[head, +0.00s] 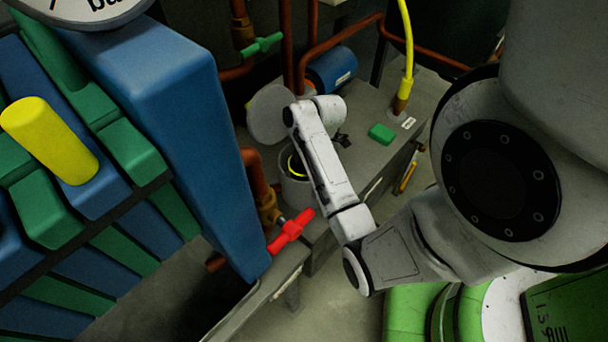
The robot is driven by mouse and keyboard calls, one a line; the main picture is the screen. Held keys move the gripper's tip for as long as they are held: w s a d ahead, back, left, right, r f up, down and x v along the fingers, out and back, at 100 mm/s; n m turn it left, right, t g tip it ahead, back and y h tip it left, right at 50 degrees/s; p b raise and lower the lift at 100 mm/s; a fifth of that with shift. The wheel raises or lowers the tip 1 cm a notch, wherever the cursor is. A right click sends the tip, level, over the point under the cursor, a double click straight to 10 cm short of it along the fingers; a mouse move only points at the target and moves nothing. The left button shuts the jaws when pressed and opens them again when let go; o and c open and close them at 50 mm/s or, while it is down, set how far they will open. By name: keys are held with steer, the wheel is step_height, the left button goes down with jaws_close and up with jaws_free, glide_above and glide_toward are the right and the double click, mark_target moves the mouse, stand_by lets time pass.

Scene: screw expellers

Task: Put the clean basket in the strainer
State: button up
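The strainer (293,190) is a grey upright cylinder on the grey bench, left of my forearm. Its round grey lid (267,114) stands raised behind it. A yellow ring and dark interior show at the strainer's mouth, partly covered by my arm. I cannot tell whether a basket is inside. No clean basket can be clearly made out elsewhere. My gripper (343,140) is a small dark shape beyond my white wrist, over the bench to the right of the strainer. Its fingers are too small and dark to tell whether they are open or hold anything.
A red valve handle (291,231) sits in front of the strainer. A large blue machine (190,120) fills the left. On the bench (372,158) are a green block (381,133) and a blue cylinder (332,68). Copper pipes (340,30) run behind.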

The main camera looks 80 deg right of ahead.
steer(key=shift+f, duration=0.4)
steer(key=shift+f, duration=0.15)
steer(key=o, duration=0.8)
steer(key=shift+p+v, duration=3.7)
steer(key=shift+v, duration=2.45)
